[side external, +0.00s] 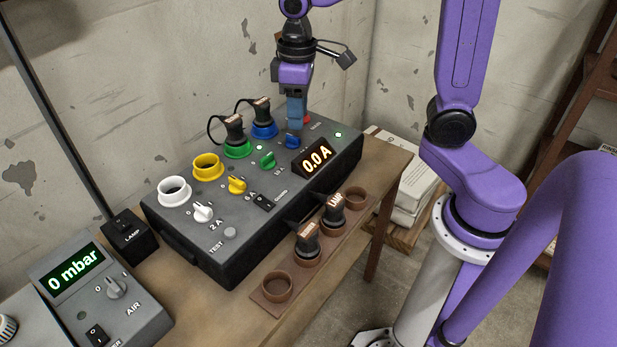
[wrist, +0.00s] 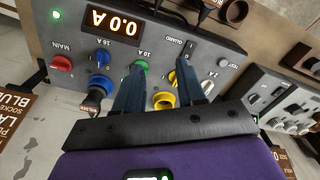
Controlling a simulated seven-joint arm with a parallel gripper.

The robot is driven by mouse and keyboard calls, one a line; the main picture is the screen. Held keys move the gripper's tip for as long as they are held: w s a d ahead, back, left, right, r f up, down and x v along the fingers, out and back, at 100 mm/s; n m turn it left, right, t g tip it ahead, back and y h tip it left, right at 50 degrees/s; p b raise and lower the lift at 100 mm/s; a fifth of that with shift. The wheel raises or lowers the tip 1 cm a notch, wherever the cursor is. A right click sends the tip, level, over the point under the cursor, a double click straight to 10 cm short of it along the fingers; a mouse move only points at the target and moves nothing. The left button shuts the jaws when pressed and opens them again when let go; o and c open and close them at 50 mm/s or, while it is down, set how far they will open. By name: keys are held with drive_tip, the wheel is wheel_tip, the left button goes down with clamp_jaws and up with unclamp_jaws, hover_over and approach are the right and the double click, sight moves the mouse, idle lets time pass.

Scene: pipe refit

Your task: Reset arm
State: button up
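My gripper (side external: 296,124) hangs over the back part of the grey control box (side external: 190,252), fingers pointing down. In the side view its fingers are close to the blue knob (side external: 291,141); contact is unclear. In the wrist view my gripper (wrist: 160,66) has its fingers apart with nothing held between them. The box also carries a white knob (side external: 203,212), a yellow knob (side external: 237,186), a green knob (side external: 268,160) and a red MAIN knob (wrist: 61,63). Dark plugs stand in the green socket (side external: 238,151) and blue socket (side external: 265,131). The display (side external: 317,158) reads 0.0 A.
The yellow socket (side external: 208,166) and white socket (side external: 174,191) are empty. A brown holder strip (side external: 268,302) in front has plugs in its two middle cups; its end cups are empty. An air unit (side external: 120,310) reading 0 mbar and a LAMP box (side external: 131,236) stand left.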

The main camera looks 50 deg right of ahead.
drive_tip(key=s+f+n, duration=0.3)
drive_tip(key=s+n, duration=0.3)
drive_tip(key=s, duration=1.4)
drive_tip(key=shift+s+a+n, duration=0.25)
drive_tip(key=shift+s+n, duration=0.15)
